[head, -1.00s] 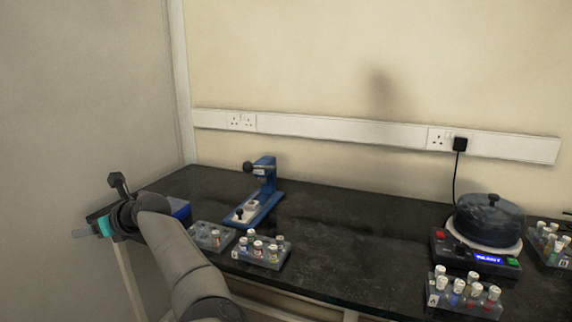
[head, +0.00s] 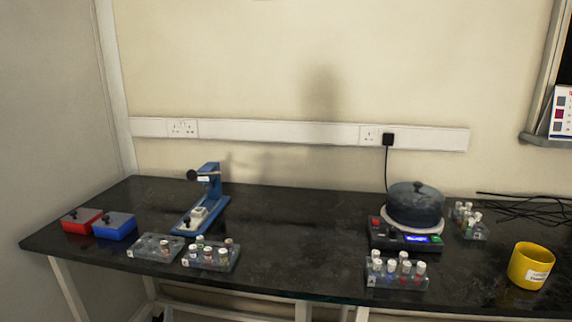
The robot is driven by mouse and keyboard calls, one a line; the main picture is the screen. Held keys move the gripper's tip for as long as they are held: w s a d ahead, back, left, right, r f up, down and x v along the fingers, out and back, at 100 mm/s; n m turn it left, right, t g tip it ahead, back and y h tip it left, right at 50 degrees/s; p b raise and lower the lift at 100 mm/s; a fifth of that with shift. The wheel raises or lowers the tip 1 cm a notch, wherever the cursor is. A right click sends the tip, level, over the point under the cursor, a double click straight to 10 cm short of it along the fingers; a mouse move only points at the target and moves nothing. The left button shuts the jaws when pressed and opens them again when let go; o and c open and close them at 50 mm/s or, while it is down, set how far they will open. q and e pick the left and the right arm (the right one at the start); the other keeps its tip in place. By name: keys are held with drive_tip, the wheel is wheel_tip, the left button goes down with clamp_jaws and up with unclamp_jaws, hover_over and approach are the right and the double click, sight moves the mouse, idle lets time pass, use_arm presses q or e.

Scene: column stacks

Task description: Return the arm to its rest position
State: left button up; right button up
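Neither of my arms nor either gripper shows in the head view now. The black bench (head: 285,245) is in full view, with nothing of mine over it. Whether the grippers are open or shut, and whether they hold anything, is hidden.
On the bench stand a red box (head: 82,220), a blue box (head: 115,227), a blue press (head: 205,205), vial racks (head: 155,249) (head: 209,256) (head: 398,274) (head: 468,222), a hotplate (head: 405,240) with a dark pot (head: 415,205), and a yellow cup (head: 531,266). The bench middle is clear.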

use_arm(q)
drive_tip(key=s+d+f+m+g+h, duration=0.25)
drive_tip(key=s+d+f+m, duration=0.25)
drive_tip(key=s+f, duration=0.45)
drive_tip(key=s+d+f+m+g+h, duration=0.25)
drive_tip(key=s+d+f+m, duration=0.2)
drive_tip(key=s+f, duration=0.45)
drive_tip(key=s+d+f+m+g, duration=0.1)
drive_tip(key=s+f+m+g, duration=0.2)
drive_tip(key=s, duration=0.9)
drive_tip(key=s+d+f+m+g+p, duration=0.1)
drive_tip(key=s+f+m+g, duration=0.2)
drive_tip(key=s, duration=1)
wheel_tip(320, 180, down, 4)
drive_tip(key=shift+s+d+f+m+g+h, duration=0.2)
drive_tip(key=shift+s+m+g+h, duration=0.1)
drive_tip(key=shift+m, duration=0.65)
use_arm(e)
drive_tip(key=s, duration=0.1)
drive_tip(key=s+d, duration=0.1)
drive_tip(key=s, duration=0.1)
drive_tip(key=shift+d, duration=0.25)
